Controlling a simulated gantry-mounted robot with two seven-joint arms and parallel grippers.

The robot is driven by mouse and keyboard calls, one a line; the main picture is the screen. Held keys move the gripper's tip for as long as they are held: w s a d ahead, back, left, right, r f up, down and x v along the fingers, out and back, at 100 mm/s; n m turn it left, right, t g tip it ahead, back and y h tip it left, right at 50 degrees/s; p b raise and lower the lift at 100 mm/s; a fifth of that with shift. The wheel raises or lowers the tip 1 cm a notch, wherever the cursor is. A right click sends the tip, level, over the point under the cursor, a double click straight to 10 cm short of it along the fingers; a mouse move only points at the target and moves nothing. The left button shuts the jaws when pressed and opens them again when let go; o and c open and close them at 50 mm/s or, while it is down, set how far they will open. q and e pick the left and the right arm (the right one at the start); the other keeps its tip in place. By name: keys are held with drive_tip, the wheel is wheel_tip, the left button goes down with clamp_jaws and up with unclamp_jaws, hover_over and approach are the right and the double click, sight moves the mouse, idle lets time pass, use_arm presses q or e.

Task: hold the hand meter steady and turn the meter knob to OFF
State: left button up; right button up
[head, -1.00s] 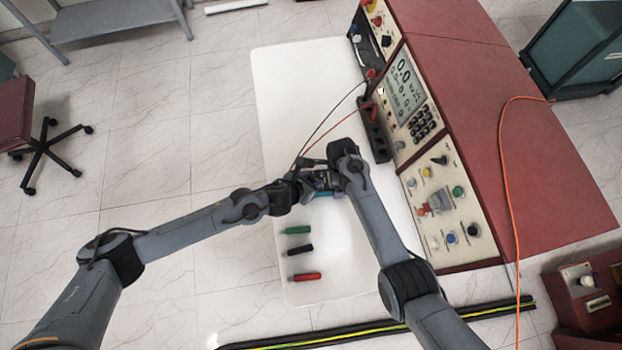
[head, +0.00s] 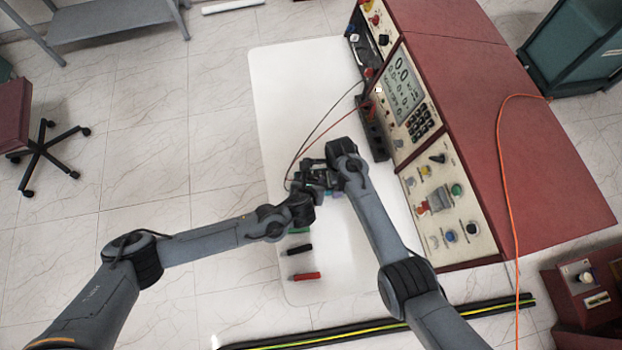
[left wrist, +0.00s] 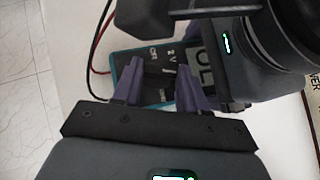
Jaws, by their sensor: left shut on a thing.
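The hand meter (left wrist: 133,69) has a dark face, a teal rim and a display (left wrist: 203,67) reading "OL" in the left wrist view. In the head view it is mostly hidden by my grippers. My left gripper (left wrist: 158,82) has its purple fingers on the meter's face, shut on the meter knob (left wrist: 166,72). The fingers hide much of the knob, and its exact setting cannot be read. My left gripper also shows in the head view (head: 312,196). My right gripper (head: 325,184) is at the display end, its fingers on either side of the meter; their contact is partly hidden.
Black and red leads run from the meter to a black socket block (head: 371,130) beside the red console (head: 480,110). Black (head: 297,250) and red (head: 305,277) handled items lie on the white table (head: 290,90), with a green one partly covered. The table's far part is clear.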

use_arm(q)
drive_tip(key=shift+d+n+y, duration=0.1)
drive_tip(key=shift+n+y, duration=0.3)
drive_tip(key=shift+n, duration=0.2)
drive_tip(key=o, duration=1.1)
drive_tip(key=shift+c, duration=0.2)
drive_tip(key=v, duration=1.2)
drive_tip(key=shift+d, duration=0.1)
